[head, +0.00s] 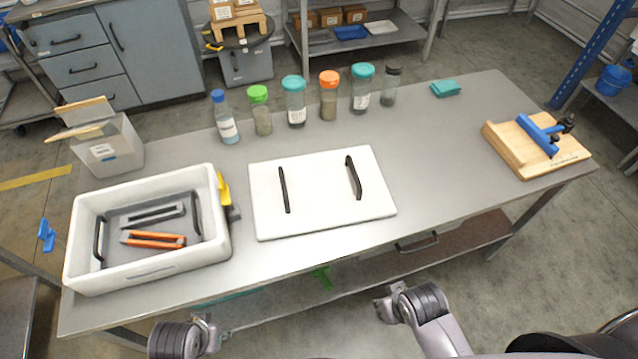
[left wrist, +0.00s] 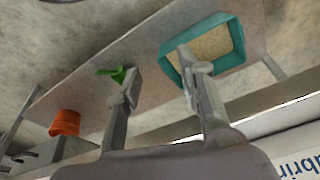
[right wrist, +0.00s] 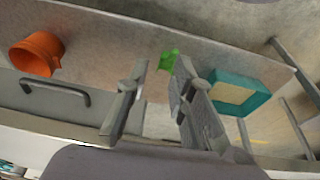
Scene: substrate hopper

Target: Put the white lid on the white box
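The white lid (head: 322,208) lies flat on the table right of the box, with two black handles standing up from it. The white box (head: 148,275) stands open at the table's left end. Inside it is a grey tray (head: 125,220) with black handles, holding an orange tool and a grey tool. My left gripper (head: 212,330) is off the table's front edge, below the box; the left wrist view shows its fingers apart (left wrist: 160,85) and empty. My right gripper (head: 382,305) is in front of the table, below the lid; its fingers are apart and empty in the right wrist view (right wrist: 172,88).
Several capped jars (head: 295,100) stand along the back. A grey bin (head: 110,150) is behind the box. A wooden board with a blue clamp (head: 540,140) and a teal cloth (head: 446,88) are at right. A lower shelf holds a teal tray (left wrist: 228,45) and an orange bucket (right wrist: 38,55).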

